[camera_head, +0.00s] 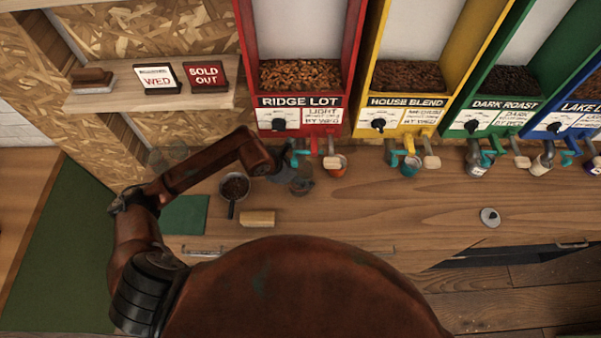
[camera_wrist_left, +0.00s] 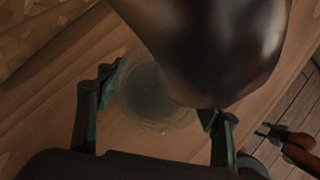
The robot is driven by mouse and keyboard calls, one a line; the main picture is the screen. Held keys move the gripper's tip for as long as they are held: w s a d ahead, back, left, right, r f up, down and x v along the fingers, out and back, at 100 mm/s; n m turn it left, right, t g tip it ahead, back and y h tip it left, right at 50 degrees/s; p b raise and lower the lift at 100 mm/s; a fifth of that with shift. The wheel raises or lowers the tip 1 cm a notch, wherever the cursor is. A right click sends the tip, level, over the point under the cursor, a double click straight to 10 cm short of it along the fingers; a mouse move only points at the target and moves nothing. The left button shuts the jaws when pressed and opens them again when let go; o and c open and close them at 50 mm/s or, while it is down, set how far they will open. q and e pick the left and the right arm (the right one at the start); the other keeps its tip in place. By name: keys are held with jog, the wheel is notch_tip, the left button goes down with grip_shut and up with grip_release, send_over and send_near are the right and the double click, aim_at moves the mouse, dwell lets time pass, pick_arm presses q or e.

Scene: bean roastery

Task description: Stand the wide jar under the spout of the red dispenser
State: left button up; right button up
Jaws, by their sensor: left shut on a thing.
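The red dispenser (camera_head: 304,60), labelled Ridge Lot, stands at the back of the counter. Its spout (camera_head: 313,147) is at the bottom front. My left gripper (camera_head: 290,170) is just in front of and left of that spout, partly hidden by my arm. It is shut on the clear, round wide jar (camera_head: 302,184). In the left wrist view the jar (camera_wrist_left: 152,96) shows as a glassy circle between the two fingers, above wood. Whether it touches the counter or is exactly below the spout I cannot tell. A small dark claw-like end of mine (camera_wrist_left: 268,131) shows over the floor.
A scoop with beans (camera_head: 234,187), a wooden block (camera_head: 257,218) and a green mat (camera_head: 186,215) lie to the left. A lid (camera_head: 490,217) lies on the right. The counter's middle is clear.

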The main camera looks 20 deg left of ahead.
pick_arm(q)
jog(key=o, duration=1.3)
jog(key=shift+s, duration=0.1)
pick_arm(e)
jog(key=shift+s+d, duration=0.1)
jog(key=shift+s, duration=0.45)
jog(key=shift+w, duration=0.1)
pick_arm(q)
jog(key=shift+a+r, duration=0.1)
jog(key=shift+r, duration=0.1)
jog(key=shift+s+a+r+b, duration=0.35)
jog(key=shift+s+a+b, duration=0.15)
jog(key=shift+s+a, duration=1.1)
jog(key=shift+s+a+r+b, duration=0.45)
jog(key=shift+s+a, duration=0.85)
jog(key=shift+s, duration=0.55)
jog(key=shift+s+a+r+b, duration=0.3)
jog(key=shift+s+a+b, duration=0.25)
jog(key=shift+s+a, duration=1.05)
pick_arm(e)
jog(key=shift+a+f, duration=0.2)
jog(key=shift+f, duration=1.35)
pick_arm(q)
jog(key=shift+s+d, duration=0.1)
jog(key=shift+d, duration=0.05)
